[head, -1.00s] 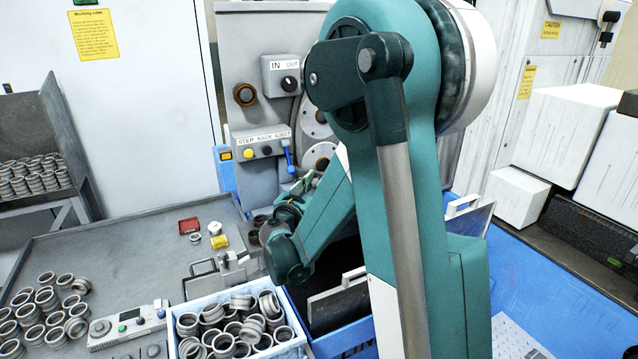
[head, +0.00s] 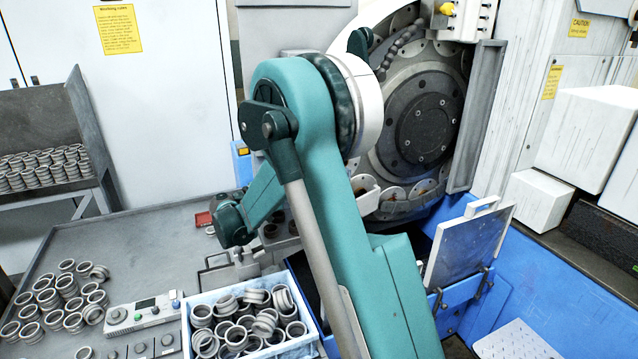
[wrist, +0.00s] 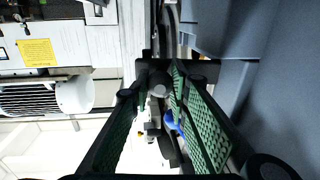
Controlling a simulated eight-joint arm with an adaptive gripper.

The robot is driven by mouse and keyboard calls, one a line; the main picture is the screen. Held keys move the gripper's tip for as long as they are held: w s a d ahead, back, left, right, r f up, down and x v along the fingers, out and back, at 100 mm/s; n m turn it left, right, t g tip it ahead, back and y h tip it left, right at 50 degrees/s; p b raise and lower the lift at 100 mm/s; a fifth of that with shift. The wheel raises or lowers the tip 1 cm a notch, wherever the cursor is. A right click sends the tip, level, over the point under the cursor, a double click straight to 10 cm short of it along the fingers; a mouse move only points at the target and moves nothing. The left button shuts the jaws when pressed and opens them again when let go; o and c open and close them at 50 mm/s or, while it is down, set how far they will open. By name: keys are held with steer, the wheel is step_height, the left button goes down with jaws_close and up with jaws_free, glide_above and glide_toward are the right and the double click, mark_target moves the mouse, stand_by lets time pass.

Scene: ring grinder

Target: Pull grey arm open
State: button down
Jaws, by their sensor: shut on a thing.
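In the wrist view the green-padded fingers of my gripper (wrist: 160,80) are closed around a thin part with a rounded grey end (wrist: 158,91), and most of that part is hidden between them. I cannot tell for sure that it belongs to the grey arm. In the head view my own arm covers the gripper and what it holds. A light grey housing (head: 285,28) shows behind my arm, and its lower part is hidden. The large round grinding wheel (head: 422,125) is in open sight to the right of my arm.
A blue-white crate of rings (head: 190,335), a small control box (head: 140,317) and loose rings (head: 65,285) are on the grey table (head: 120,235). A hinged grey plate (head: 465,245) stands by the blue tray (head: 560,290). A white block (head: 540,205) is at right.

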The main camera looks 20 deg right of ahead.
steer(key=shift+w+a+m+g, duration=0.4)
steer(key=shift+a+m+g, duration=0.2)
steer(key=shift+g, duration=0.45)
steer(key=shift+w+a+m+g, duration=0.45)
steer(key=shift+m+g, duration=0.3)
steer(key=shift+g, duration=0.35)
steer(key=shift+w+a+m+g, duration=0.3)
steer(key=shift+a+m+g, duration=0.35)
steer(key=shift+g, duration=0.4)
steer(key=c, duration=2.2)
jaws_free()
steer(key=shift+s+d, duration=0.15)
